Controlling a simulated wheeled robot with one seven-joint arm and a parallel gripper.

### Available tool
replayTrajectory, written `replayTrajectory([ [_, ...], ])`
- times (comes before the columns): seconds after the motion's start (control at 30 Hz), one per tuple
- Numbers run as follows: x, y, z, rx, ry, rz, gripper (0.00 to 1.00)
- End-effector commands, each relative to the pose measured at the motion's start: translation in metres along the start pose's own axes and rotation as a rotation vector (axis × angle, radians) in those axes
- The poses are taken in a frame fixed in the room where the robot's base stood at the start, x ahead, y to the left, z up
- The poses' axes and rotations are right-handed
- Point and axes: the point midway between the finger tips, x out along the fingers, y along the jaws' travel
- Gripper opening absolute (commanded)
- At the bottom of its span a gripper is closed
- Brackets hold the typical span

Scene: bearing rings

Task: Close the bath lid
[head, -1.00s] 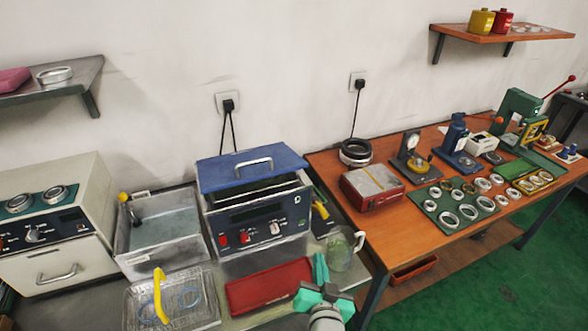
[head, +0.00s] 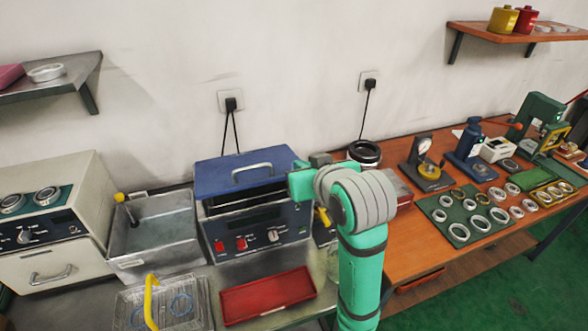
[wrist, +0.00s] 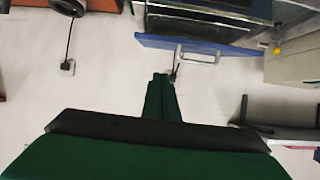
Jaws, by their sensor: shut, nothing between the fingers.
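The bath (head: 258,222) is a box with a dark front panel, red switches and a knob. Its blue lid (head: 222,180) stands tilted up and open at the back, with a grey handle (head: 252,167) on its face. In the wrist view the picture is inverted; the lid (wrist: 230,48) and handle (wrist: 200,59) show beyond the fingers. My gripper (wrist: 160,78) is shut and empty, pointing toward the wall near the lid, apart from it as far as I can tell. In the head view my arm stands just right of the bath and its fingertips are hard to make out.
A grey sink-like tank (head: 155,235) stands left of the bath. A red tray (head: 268,295) and a wire basket (head: 175,305) with a yellow handle lie in front. An orange bench (head: 415,235) with rings and tools is at the right, partly behind my arm.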

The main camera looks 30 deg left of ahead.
Motion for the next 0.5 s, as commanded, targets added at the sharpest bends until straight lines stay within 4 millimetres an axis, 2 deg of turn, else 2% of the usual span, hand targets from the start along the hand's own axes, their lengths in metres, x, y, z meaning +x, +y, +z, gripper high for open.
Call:
replayTrajectory([
  [0.1, -0.003, -0.002, -0.006, -0.021, -0.013, 0.000, 0.00],
  [0.23, 0.004, -0.004, -0.007, -0.026, -0.019, -0.003, 0.00],
  [0.5, 0.047, -0.005, -0.005, -0.025, -0.020, -0.004, 0.00],
])
